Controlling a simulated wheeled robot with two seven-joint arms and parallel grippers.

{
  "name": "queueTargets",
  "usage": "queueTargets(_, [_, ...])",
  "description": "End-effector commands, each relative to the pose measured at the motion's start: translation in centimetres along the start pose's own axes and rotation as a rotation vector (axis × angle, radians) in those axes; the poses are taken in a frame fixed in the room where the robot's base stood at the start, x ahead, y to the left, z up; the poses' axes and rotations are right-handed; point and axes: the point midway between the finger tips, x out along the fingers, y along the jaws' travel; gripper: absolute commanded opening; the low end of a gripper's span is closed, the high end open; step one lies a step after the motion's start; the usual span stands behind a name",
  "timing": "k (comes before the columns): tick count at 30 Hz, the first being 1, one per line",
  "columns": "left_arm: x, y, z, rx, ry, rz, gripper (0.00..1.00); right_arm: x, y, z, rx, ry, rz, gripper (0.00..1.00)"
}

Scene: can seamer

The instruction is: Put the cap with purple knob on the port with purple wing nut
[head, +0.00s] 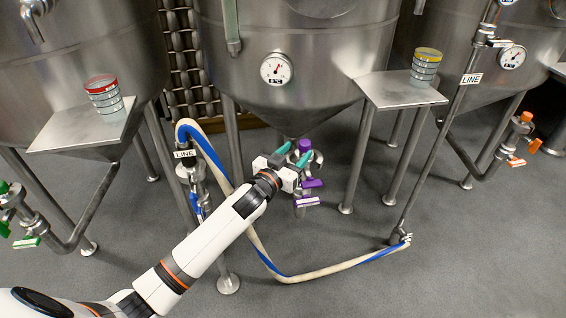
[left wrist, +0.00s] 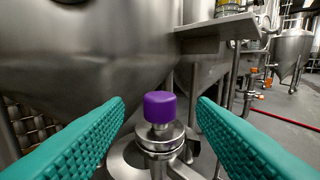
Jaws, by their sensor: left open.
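The purple knob (head: 304,145) of the cap stands upright below the middle tank's cone. In the left wrist view the knob (left wrist: 159,106) sits on a short metal stem above a round metal disc (left wrist: 160,137). The disc rests on or just over the metal fitting beneath; I cannot tell how well it is seated. A purple wing nut (head: 311,183) shows just below, at the side of the port. My left gripper (head: 300,150) is open, its teal fingers on either side of the knob with gaps. My right gripper is not in view.
A purple-handled valve (head: 307,201) hangs under the port. A blue and cream hose (head: 306,277) loops across the floor. Steel shelves (head: 400,90) with stacked discs flank the middle tank, whose legs stand around the port. Open floor lies in front.

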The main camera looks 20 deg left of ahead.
Motion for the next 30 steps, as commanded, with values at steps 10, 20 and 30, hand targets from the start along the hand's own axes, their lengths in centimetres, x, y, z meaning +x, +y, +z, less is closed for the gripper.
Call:
queueTargets(10, [-5.9, 0.0, 0.0, 0.001, 0.001, 0.001, 0.51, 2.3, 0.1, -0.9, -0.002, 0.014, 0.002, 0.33])
queueTargets(20, [-8.1, 0.0, -4.4, -0.004, 0.134, 0.052, 0.51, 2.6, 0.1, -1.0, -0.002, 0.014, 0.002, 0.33])
queueTargets(30, [-26.0, -4.2, -25.8, 0.016, 0.995, 0.120, 0.51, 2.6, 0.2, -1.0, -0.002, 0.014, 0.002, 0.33])
